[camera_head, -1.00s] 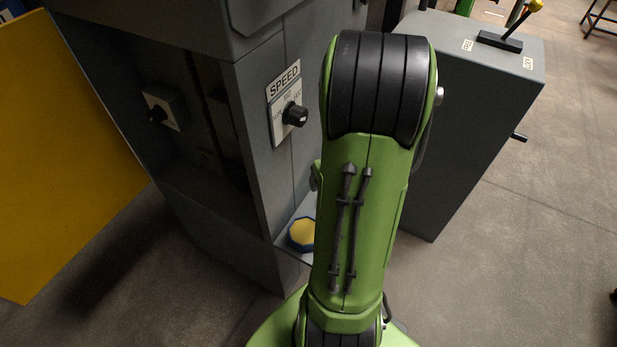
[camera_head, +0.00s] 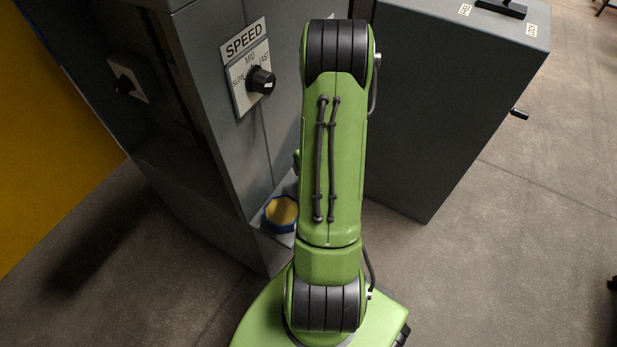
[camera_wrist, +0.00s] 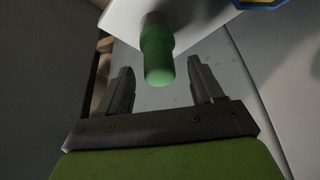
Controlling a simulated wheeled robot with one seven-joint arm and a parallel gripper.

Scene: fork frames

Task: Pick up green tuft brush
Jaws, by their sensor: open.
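A green cylindrical piece with a brownish part at its far end, which looks like the green tuft brush (camera_wrist: 158,58), shows at the top middle of the wrist view. My gripper (camera_wrist: 160,68) is open, with one finger on each side of the green piece and a visible gap to both in the picture. How far the piece is from the fingers in depth I cannot tell. Behind it is a pale surface (camera_wrist: 120,22). In the head view my arm hides my gripper and the brush.
A blue-rimmed yellow container (camera_head: 281,211) sits on a low ledge of the grey machine, left of my arm; a blue and yellow edge (camera_wrist: 262,4) shows in the wrist view. A speed knob (camera_head: 261,80) sticks out above. A grey cabinet (camera_head: 440,100) stands right.

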